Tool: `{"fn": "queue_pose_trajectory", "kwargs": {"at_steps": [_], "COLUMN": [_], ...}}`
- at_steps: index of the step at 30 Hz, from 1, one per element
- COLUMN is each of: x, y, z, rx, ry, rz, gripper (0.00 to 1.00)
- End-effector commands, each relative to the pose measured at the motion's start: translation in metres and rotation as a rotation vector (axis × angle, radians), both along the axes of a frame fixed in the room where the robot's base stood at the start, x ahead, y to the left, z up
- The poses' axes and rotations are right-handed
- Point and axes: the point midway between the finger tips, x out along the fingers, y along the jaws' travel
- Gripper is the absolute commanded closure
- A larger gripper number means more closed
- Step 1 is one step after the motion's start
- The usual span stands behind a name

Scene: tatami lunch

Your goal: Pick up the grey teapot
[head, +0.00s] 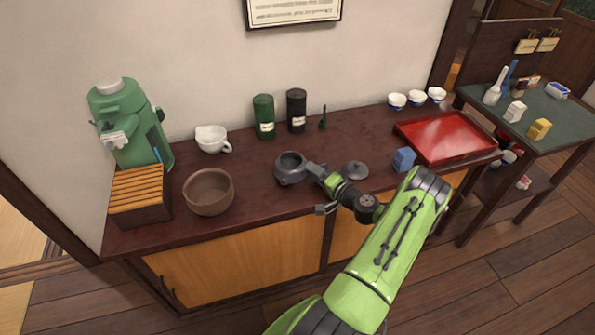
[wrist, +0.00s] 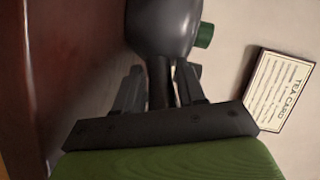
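The grey teapot (head: 288,170) is on the dark red-brown counter, its top open. Its round dark body (wrist: 165,25) fills the top middle of the wrist view. My gripper (head: 314,170) is at the teapot's right side. In the wrist view my gripper (wrist: 158,78) has one finger on each side of the teapot's dark handle (wrist: 159,82). The fingers are close to the handle; whether they press on it I cannot tell. A grey lid (head: 355,170) lies apart on the counter, right of my gripper.
A brown bowl (head: 209,195) and white spouted cup (head: 212,139) stand to the left. Green (head: 263,118) and black (head: 297,112) canisters stand behind the teapot. A blue block (head: 404,159) and red tray (head: 447,137) are to the right. The wall is behind.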

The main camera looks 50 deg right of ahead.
Motion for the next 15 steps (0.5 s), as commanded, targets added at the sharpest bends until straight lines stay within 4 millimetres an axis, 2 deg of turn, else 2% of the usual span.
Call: {"fn": "queue_pose_trajectory", "kwargs": {"at_steps": [1,6,15], "x": [-0.0002,-0.0003,0.0], "y": [0.0,0.0,-0.0001], "z": [-0.0002,-0.0001,0.001], "rx": [0.0,0.0,-0.001], "ry": [0.001,0.0,-0.003], "rz": [0.0,0.0,0.0], "gripper": [0.73,0.99,1.0]}}
